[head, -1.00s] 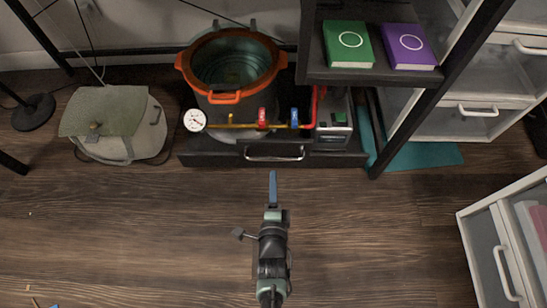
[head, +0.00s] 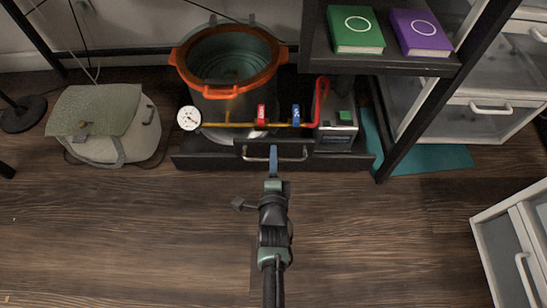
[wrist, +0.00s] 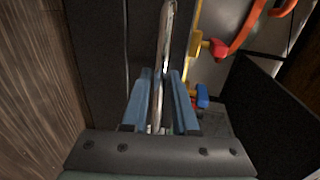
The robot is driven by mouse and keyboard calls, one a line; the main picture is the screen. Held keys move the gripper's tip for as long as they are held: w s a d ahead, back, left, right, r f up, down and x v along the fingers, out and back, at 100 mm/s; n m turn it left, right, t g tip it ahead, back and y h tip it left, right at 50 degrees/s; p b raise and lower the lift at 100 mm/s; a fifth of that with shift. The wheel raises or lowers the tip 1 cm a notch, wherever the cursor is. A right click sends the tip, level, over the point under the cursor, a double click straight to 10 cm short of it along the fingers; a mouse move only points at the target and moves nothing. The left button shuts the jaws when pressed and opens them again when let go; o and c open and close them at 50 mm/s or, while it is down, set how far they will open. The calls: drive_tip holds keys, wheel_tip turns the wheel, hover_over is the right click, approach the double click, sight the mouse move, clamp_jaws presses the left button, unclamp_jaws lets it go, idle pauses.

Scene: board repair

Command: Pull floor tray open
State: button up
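The floor tray (head: 207,162) is a low dark drawer at floor level under the pot, with a curved metal handle (head: 293,159) on its front. My gripper (head: 273,151) reaches the middle of that handle from the front. In the wrist view, the two blue fingers of my gripper (wrist: 160,75) stand on either side of the shiny handle bar (wrist: 166,28). The fingers look open, with small gaps between them and the bar.
An orange-rimmed pot (head: 228,106), a pipe with a gauge (head: 189,118) and a small device (head: 337,128) sit on or above the tray. A bag (head: 105,125) lies left, a shelf post (head: 418,112) stands right. The wooden floor in front is clear.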

clamp_jaws()
idle(1.2)
